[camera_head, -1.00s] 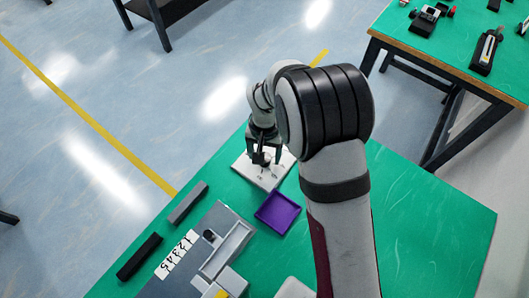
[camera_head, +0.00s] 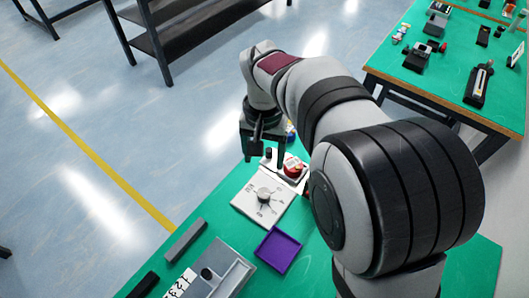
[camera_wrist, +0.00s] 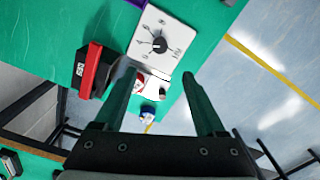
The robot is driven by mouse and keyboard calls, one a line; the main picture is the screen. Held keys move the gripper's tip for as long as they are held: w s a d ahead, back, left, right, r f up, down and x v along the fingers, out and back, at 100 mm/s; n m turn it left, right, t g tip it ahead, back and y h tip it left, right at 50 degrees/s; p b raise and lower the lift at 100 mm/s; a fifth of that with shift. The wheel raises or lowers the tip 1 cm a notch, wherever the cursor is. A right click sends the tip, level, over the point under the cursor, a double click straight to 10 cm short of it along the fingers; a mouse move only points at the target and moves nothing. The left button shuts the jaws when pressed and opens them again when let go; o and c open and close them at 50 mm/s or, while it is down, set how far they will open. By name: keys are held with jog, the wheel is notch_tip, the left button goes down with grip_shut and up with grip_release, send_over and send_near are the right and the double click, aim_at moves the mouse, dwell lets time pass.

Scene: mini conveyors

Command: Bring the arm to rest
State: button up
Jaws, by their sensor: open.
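My gripper (camera_head: 264,155) is in the air over the far end of the green table, beyond the dial panel. Its jaws are apart with nothing between them. In the wrist view my gripper (camera_wrist: 157,80) shows two spread fingers above the table's end. The white dial panel (camera_head: 245,203) with its grey knob (camera_head: 264,194) lies clear of the gripper; the wrist view shows the panel (camera_wrist: 175,30) too. A red button (camera_head: 293,166) sits just beyond the panel, near the fingers. My arm hides the table's right part in the head view.
A purple tray (camera_head: 278,248) and a grey conveyor unit (camera_head: 235,278) lie nearer. A red and black box (camera_wrist: 92,70) and a blue and white item (camera_wrist: 148,112) show in the wrist view. Another green table (camera_head: 450,65) and a dark shelf (camera_head: 190,35) stand apart.

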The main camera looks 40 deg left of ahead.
dwell(0.3)
jog(key=s+d+r+m+y, duration=0.1)
jog(key=s+d+r+m, duration=0.15)
jog(key=d, duration=0.85)
jog(key=s+d+r+m, duration=0.1)
jog(key=d+r+m, duration=0.3)
jog(key=d, duration=0.7)
jog(key=s+d+f+m, duration=0.2)
jog(key=s+d+m, duration=0.1)
jog(key=s+d, duration=0.4)
jog(key=s, duration=0.3)
jog(key=shift+s+d+f+m+y, duration=0.3)
jog(key=shift+s+f+m+y, duration=0.05)
jog(key=shift+f+y, duration=0.05)
